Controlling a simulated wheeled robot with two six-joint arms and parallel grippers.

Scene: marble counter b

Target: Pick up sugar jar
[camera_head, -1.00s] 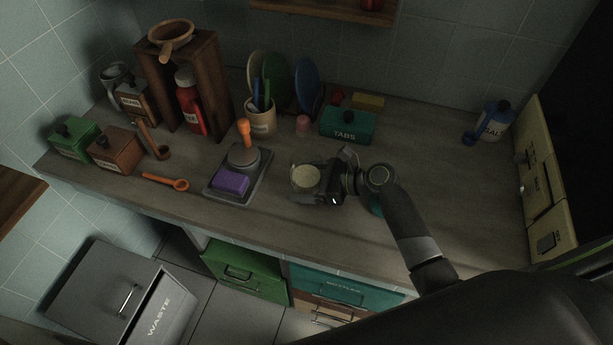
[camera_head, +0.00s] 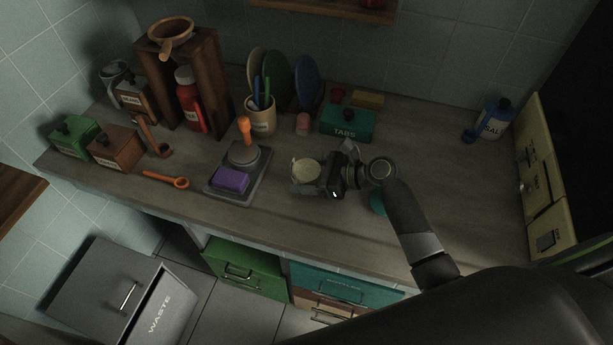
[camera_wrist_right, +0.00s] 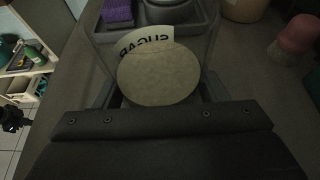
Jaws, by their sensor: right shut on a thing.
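The sugar jar is a clear jar (camera_head: 304,171) with pale contents, on the counter's middle in the head view. In the right wrist view the jar (camera_wrist_right: 158,78) fills the middle, and its label reads SUGAR, seen reversed through the jar. My right gripper (camera_head: 306,176) reaches in from the right and is shut on the jar, one finger on each side. I cannot tell whether the jar's base touches the counter. My left gripper is not in view.
A grey tray (camera_head: 262,180) with a purple sponge (camera_head: 231,180) and an orange-handled tool stands left of the jar. Behind are a teal TABS box (camera_head: 347,126), a pink item (camera_head: 303,124) and a utensil cup (camera_head: 262,122). The counter right of my arm is mostly clear.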

